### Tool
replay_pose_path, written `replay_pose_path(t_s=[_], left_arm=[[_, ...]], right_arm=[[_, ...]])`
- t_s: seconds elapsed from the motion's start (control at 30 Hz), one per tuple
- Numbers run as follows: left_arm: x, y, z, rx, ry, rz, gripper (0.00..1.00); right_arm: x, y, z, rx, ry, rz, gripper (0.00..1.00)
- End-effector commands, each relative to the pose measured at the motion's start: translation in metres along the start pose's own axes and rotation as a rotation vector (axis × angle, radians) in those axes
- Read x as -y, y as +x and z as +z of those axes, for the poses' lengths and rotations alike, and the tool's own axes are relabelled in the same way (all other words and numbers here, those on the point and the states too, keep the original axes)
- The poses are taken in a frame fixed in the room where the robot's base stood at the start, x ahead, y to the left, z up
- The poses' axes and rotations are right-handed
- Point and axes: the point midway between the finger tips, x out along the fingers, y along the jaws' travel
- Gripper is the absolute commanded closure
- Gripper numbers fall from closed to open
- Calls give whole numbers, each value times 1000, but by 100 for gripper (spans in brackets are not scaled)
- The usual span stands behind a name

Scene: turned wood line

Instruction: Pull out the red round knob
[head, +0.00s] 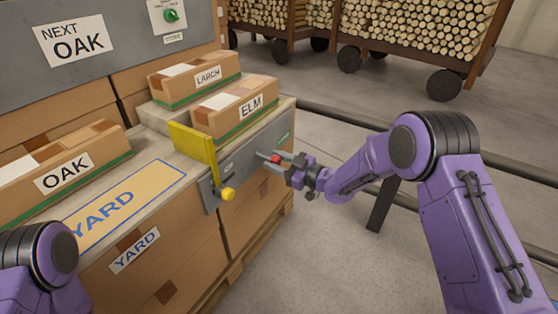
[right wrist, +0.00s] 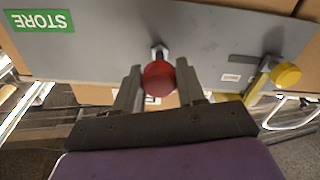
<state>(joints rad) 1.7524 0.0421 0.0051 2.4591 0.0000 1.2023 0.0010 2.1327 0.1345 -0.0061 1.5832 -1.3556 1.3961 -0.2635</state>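The red round knob (right wrist: 158,78) sits on a short metal stem on the grey panel (right wrist: 110,40). In the head view the knob (head: 276,158) shows near the panel's right part. My right gripper (head: 275,160) reaches it from the right. In the right wrist view its two fingers (right wrist: 158,82) lie on either side of the knob, close against it, with no clear gap. Some stem shows between knob and panel. My left arm is at the lower left of the head view; its gripper is out of view.
A yellow knob (head: 228,194) and an upright yellow plate (head: 193,147) are left of the red knob. Boxes marked ELM (head: 235,108), LARCH (head: 197,78) and OAK (head: 60,172) lie on the line. Floor (head: 325,260) below my right arm is clear.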

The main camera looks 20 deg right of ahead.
Motion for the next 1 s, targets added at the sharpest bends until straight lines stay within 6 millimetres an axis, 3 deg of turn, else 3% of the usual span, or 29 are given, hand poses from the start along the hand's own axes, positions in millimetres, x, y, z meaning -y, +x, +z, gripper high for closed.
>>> replay_pose_path(t_s=[0.03, 0.07, 0.37, 0.47, 0.8, 1.0], left_arm=[[0, 0, 0, 0, 0, 0, 57], [0, 0, 0, 0, 0, 0, 57], [0, -1, 0, 0, 0, 0, 57], [0, -5, -2, 0, 0, 0, 57], [2, -22, -11, -4, 2, 0, 57], [2, -23, -12, -5, 2, -1, 57]], right_arm=[[0, -1, 1, 2, 1, 1, 44], [0, -1, 1, 2, 1, 1, 37], [0, -1, 0, 1, 1, -1, 37], [-2, -14, -2, 3, 2, 2, 37], [-1, -90, -2, 2, 3, 2, 37], [0, -106, 0, 1, 2, 1, 37]])
